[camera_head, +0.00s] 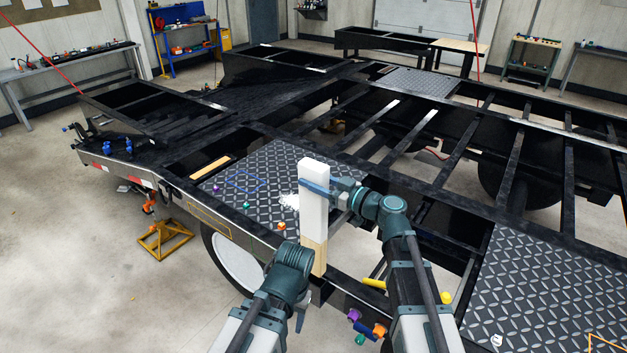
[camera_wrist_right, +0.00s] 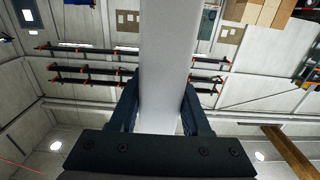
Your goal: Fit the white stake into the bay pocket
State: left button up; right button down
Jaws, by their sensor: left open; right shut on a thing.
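The white stake (camera_head: 314,205) stands upright, with a bare wood-coloured lower end (camera_head: 313,255). My right gripper (camera_head: 316,188) is shut on its upper part. In the right wrist view, the stake (camera_wrist_right: 165,65) runs between the two dark fingers of my right gripper (camera_wrist_right: 158,110). My left gripper (camera_head: 301,302) is open and low beside the stake's lower end; its fingers are partly hidden by its own wrist. The stake's foot is near the trailer's side rail (camera_head: 262,250). I cannot clearly pick out the bay pocket, nor tell whether the foot touches the rail.
A diamond-plate panel (camera_head: 225,192) lies behind the stake, with small coloured pieces and a white patch (camera_head: 289,201). Another plate (camera_head: 530,285) is at the right. Open crossmembers (camera_head: 390,133) leave gaps. A yellow jack stand (camera_head: 163,238) is at the left. Several small coloured pieces lie near the arms.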

aim_at(314, 222)
jog(key=shift+f+b, duration=1)
jog(key=shift+f, duration=0.35)
jog(key=shift+f+b, duration=6.1)
jog(key=shift+c, duration=1.4)
grip_release()
